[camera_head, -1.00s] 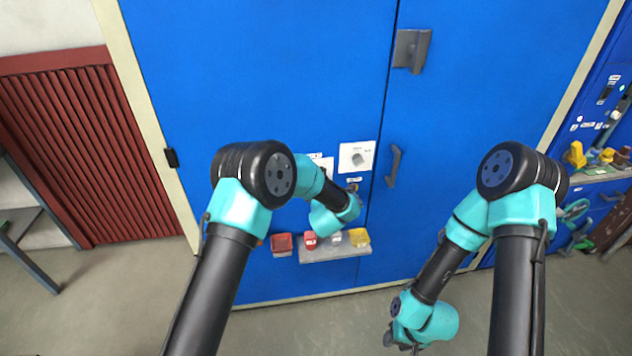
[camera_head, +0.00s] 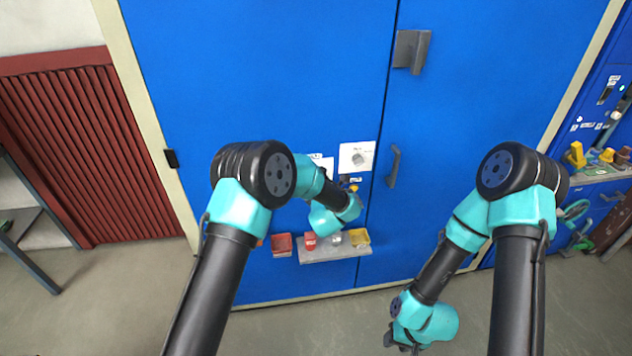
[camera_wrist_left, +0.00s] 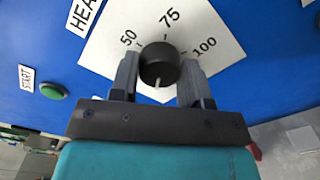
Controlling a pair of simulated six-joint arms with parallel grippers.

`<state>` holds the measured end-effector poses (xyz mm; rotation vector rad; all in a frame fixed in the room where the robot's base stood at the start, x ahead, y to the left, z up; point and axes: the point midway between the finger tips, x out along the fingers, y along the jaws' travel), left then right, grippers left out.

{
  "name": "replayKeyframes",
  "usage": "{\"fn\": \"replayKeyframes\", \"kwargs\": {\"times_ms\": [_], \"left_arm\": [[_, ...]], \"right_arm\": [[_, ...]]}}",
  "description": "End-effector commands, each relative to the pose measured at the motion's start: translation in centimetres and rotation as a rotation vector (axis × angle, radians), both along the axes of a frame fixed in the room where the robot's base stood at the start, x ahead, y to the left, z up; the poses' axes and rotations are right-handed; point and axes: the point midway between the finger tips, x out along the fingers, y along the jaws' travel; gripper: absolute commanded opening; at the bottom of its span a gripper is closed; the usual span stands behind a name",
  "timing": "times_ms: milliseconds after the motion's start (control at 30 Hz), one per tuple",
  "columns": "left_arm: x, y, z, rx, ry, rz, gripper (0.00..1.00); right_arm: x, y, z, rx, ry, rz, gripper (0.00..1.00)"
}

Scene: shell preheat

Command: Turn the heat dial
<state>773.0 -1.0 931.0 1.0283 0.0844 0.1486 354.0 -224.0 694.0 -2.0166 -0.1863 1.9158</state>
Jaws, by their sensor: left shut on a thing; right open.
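The heat dial (camera_wrist_left: 160,62) is a round black knob with a white mark that points toward my gripper's base in the left wrist view. It sits on a white plate (camera_wrist_left: 112,46) printed 50, 75 and 100. My left gripper (camera_wrist_left: 160,76) is shut on the dial, one finger at each side. My right gripper (camera_head: 402,343) hangs low over the floor, open and away from the panel.
A green button (camera_wrist_left: 53,90) with a START label is left of the plate. A shelf (camera_head: 334,253) with small coloured items is below. A grey door handle (camera_head: 393,167) stands to the right.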

Motion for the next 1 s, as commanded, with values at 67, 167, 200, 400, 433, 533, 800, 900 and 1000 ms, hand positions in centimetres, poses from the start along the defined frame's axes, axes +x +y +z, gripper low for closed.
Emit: {"fn": "replayKeyframes", "kwargs": {"times_ms": [67, 167, 200, 400, 433, 533, 800, 900, 1000], "left_arm": [[0.0, 0.0, 0.0, 0.000, 0.000, 0.000, 0.19], [0.0, 0.0, 0.0, 0.000, 0.000, 0.000, 0.19], [0.0, 0.0, 0.0, 0.000, 0.000, 0.000, 0.19], [0.0, 0.0, 0.0, 0.001, 0.000, 0.000, 0.59], [0.0, 0.0, 0.0, 0.001, 0.000, 0.000, 0.62], [0.0, 0.0, 0.0, 0.001, 0.000, 0.000, 0.68], [-0.2, 0.0, 0.0, 0.002, 0.000, 0.000, 0.68], [-0.8, -0.2, 0.0, 0.002, 0.002, -0.001, 0.68], [-1.9, -0.4, 0.0, 0.003, 0.001, -0.001, 0.68]], "right_arm": [[0.0, 0.0, 0.0, 0.000, 0.000, 0.000, 0.43], [0.0, 0.0, 0.0, 0.000, 0.000, 0.000, 0.43], [0.0, 0.0, 0.0, 0.000, 0.000, 0.000, 0.43], [0.0, 0.0, 0.0, 0.000, 0.000, 0.000, 0.43], [0.0, 0.0, 0.0, 0.000, 0.000, 0.000, 0.43], [0.0, 0.0, 0.0, 0.000, 0.000, 0.000, 0.43], [0.0, 0.0, 0.0, 0.000, 0.000, 0.000, 0.43], [0.0, 0.0, 0.0, 0.000, 0.000, 0.000, 0.43], [0.0, 0.0, 0.0, 0.000, 0.000, 0.000, 0.43]]}}
